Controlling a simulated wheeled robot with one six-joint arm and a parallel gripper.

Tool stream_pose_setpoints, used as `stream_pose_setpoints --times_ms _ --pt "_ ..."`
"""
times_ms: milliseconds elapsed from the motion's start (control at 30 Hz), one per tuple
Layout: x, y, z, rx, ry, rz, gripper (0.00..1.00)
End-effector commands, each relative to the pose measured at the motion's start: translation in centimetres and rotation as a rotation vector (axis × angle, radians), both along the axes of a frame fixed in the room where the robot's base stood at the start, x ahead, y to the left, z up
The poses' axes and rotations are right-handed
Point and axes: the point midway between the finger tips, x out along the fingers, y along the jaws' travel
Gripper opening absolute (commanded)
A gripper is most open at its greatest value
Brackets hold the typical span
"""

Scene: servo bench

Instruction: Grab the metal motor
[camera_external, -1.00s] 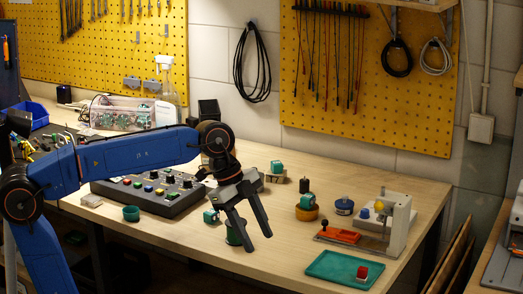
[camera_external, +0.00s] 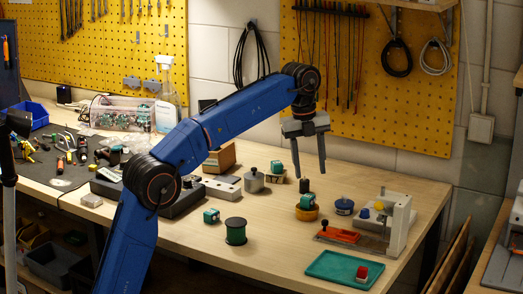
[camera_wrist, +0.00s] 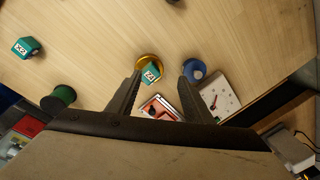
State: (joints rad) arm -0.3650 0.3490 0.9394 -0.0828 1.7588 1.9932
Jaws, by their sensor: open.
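A grey metal cylinder with a small knob on top, which looks like the metal motor (camera_external: 254,184), stands upright on the bench in the external view, left of my gripper. I cannot make it out in the wrist view. My gripper (camera_external: 309,175) is open and empty, pointing down above the bench, right of the motor. In the wrist view my gripper (camera_wrist: 161,79) has its fingers spread either side of a teal block (camera_wrist: 151,73) in a yellow-orange dish (camera_wrist: 146,60), with nothing held.
A green spool (camera_external: 236,231) and a teal block (camera_external: 211,215) stand in front of the motor. A cardboard box (camera_external: 219,158) is behind it. A blue round part (camera_external: 344,206), white fixture (camera_external: 398,222) and green tray (camera_external: 320,268) are to the right.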

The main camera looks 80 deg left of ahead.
Motion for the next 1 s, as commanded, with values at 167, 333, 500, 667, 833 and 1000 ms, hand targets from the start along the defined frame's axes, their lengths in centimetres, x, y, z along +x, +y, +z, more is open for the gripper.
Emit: stream_pose_setpoints --times_ms 167,333,500,667,833,1000 --pt "2.1 6.1 -1.6 0.031 0.050 -0.090 0.47" --pt "3.0 10.7 -3.0 0.049 0.089 -0.166 0.47" --pt "3.2 12.8 -3.7 0.054 0.108 -0.207 0.47" --pt "3.2 13.3 -4.2 0.055 0.114 -0.216 0.47" --pt "3.1 13.3 -5.3 0.055 0.115 -0.216 0.47" --pt "3.2 13.3 -6.0 0.056 0.114 -0.216 0.47"
